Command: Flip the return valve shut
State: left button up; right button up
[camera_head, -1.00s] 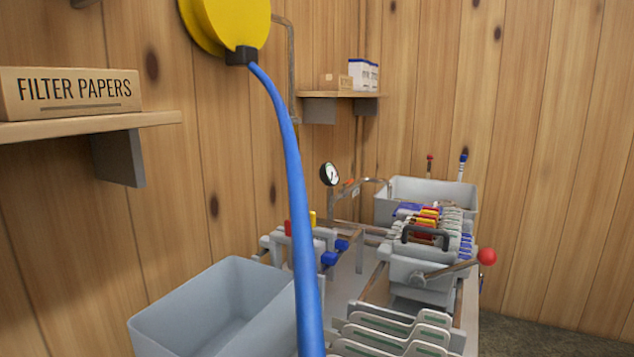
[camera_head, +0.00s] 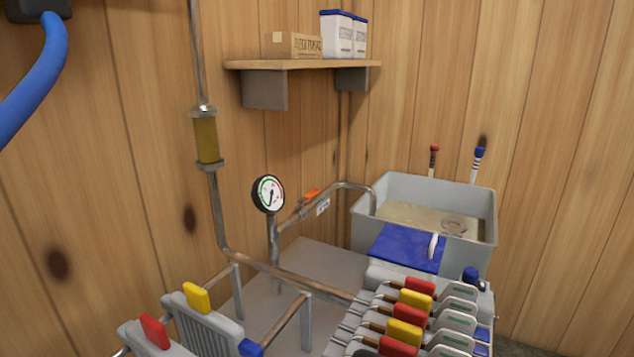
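The return valve appears to be the one with an orange lever handle (camera_head: 310,197) on the thin pipe (camera_head: 292,219) behind the pressure gauge (camera_head: 269,194). A small white label (camera_head: 323,207) hangs beside it. The lever looks to lie roughly along the pipe, which runs right and bends down into a grey tub (camera_head: 470,242). Neither of my grippers shows in the head view.
A filter press with red and yellow handled plates (camera_head: 405,333) fills the lower right, in front of the tub. A wall shelf (camera_head: 300,65) holds a box and white containers. A vertical pipe with an amber sight glass (camera_head: 206,139) stands left. A blue hose (camera_head: 35,80) hangs upper left.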

aim_at(315, 190)
jog(key=i+l+u, duration=0.5)
jog(key=i+u, duration=0.15)
jog(key=i+l+u, duration=0.6)
jog(key=l, duration=0.25)
jog(key=i+l+u, duration=0.2)
jog(key=l+u, duration=0.15)
jog(key=i+l+u, duration=0.15)
jog(key=l+u, duration=0.15)
jog(key=l, duration=0.35)
jog(key=l+u, duration=0.3)
jog(key=l, duration=0.25)
jog(key=l+u, duration=0.35)
jog(key=l, duration=0.25)
jog(key=i, duration=0.05)
